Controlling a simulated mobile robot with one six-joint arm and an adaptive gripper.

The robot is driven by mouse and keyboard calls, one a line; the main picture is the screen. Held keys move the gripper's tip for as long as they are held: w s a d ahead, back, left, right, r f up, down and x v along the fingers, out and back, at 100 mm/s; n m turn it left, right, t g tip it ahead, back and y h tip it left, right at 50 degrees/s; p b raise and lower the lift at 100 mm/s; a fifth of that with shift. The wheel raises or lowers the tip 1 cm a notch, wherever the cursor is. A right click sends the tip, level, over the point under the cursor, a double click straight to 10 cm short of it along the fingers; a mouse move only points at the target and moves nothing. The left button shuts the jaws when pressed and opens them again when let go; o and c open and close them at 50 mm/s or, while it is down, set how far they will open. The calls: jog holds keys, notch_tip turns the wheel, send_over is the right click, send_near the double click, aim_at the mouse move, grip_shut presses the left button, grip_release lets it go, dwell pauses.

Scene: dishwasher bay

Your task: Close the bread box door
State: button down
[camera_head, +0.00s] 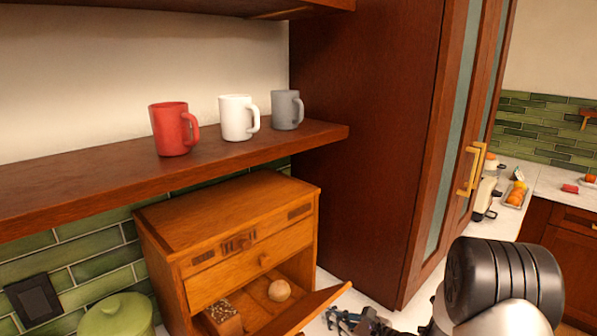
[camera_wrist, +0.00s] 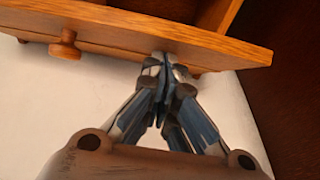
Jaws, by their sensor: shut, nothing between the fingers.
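The wooden bread box (camera_head: 165,235) stands on the counter under the shelf. Its lower door (camera_head: 312,308) is hinged down and stands open, tilted outward, showing a loaf and a round roll inside. In the wrist view the door (camera_wrist: 215,50) crosses the top, with its round knob (camera_wrist: 65,46) at the left. My gripper (camera_head: 345,318) is at the right of the door in the head view, partly cut off by the bottom edge. In the wrist view my gripper (camera_wrist: 164,62) is shut and empty, its fingertips at the door's lower edge; I cannot tell whether they touch.
A green lidded pot (camera_head: 115,316) stands left of the bread box. A shelf (camera_head: 80,190) above holds red, white and grey mugs. A tall dark cabinet (camera_head: 365,130) rises close on the right. White counter (camera_wrist: 60,110) below the door is clear in the wrist view.

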aim_at(331, 301)
jog(key=r, duration=0.2)
jog(key=r+p, duration=0.1)
jog(key=shift+w+a+r, duration=0.15)
jog(key=shift+w+a, duration=0.15)
jog(key=shift+w, duration=0.1)
jog(key=shift+w+a+r, duration=0.6)
jog(key=shift+w+a, duration=0.05)
jog(key=shift+w+a+r+p, duration=0.2)
jog(key=shift+w+a+r, duration=0.2)
jog(key=shift+w+a, duration=0.25)
jog(key=shift+w+a+r+p, duration=0.2)
jog(key=shift+w+a+r, duration=0.2)
jog(key=shift+w+a, duration=0.2)
jog(key=shift+w+a+r, duration=0.25)
jog(key=shift+w+a, duration=0.5)
jog(key=shift+w, duration=0.05)
jog(key=shift+w+a+r+b, duration=0.25)
jog(key=shift+w+a+b, duration=0.15)
jog(key=shift+w+a, duration=0.7)
